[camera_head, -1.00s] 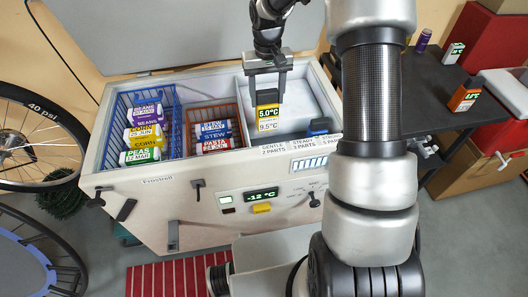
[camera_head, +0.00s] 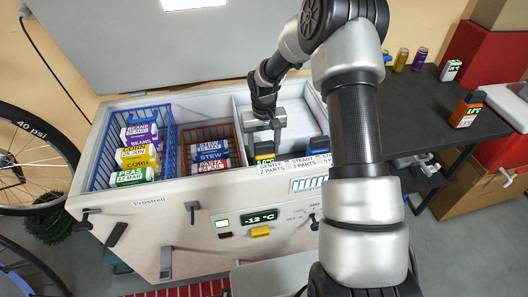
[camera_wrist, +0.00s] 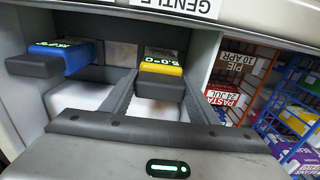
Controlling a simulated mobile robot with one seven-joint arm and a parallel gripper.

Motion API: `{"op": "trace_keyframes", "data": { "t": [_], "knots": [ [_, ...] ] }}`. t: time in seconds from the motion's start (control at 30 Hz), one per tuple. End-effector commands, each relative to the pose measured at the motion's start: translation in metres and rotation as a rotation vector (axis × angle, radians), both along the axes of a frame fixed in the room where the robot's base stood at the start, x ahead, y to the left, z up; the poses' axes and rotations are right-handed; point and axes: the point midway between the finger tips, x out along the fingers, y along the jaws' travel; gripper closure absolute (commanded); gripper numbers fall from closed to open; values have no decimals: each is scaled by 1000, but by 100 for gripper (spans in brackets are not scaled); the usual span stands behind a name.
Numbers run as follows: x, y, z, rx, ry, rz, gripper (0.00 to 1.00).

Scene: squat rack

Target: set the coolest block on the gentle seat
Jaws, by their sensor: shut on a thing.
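My gripper (camera_head: 265,137) is shut on the yellow block (camera_head: 264,149), low in the freezer's white compartment at the front wall. The block has a yellow top, dark body and a small display; in the wrist view it sits between my fingers (camera_wrist: 162,66), reading about 5.0°C. The GENTLE, 2 PARTS label (camera_head: 270,167) is on the rim just in front of it. A blue block (camera_head: 319,143) stands to the right near the STEADY label (camera_head: 318,160), and shows at left in the wrist view (camera_wrist: 62,60). Whether the yellow block touches its seat is hidden.
A blue basket (camera_head: 172,140) holds beans, corn and peas packs. A red-brown basket (camera_head: 233,128) holds stew and pasta packs, close beside my gripper. The freezer panel reads -12 °C (camera_head: 260,217). A black table (camera_head: 425,105) at right carries an orange block (camera_head: 466,110) and other items.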

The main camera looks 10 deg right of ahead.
Motion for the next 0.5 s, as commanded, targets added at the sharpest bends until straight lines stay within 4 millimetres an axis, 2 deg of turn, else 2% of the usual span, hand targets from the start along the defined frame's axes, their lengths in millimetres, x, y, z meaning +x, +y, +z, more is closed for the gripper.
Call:
{"op": "trace_keyframes", "data": {
  "t": [0.03, 0.1, 0.47, 0.5],
  "knots": [
    [0, 0, -10, 0, 2, 0, 95],
    [0, 0, -15, 1, 0, -1, 95],
    [0, 0, -18, 0, -1, 0, 95],
    [0, 0, -17, 0, 0, 0, 39]
  ]
}}
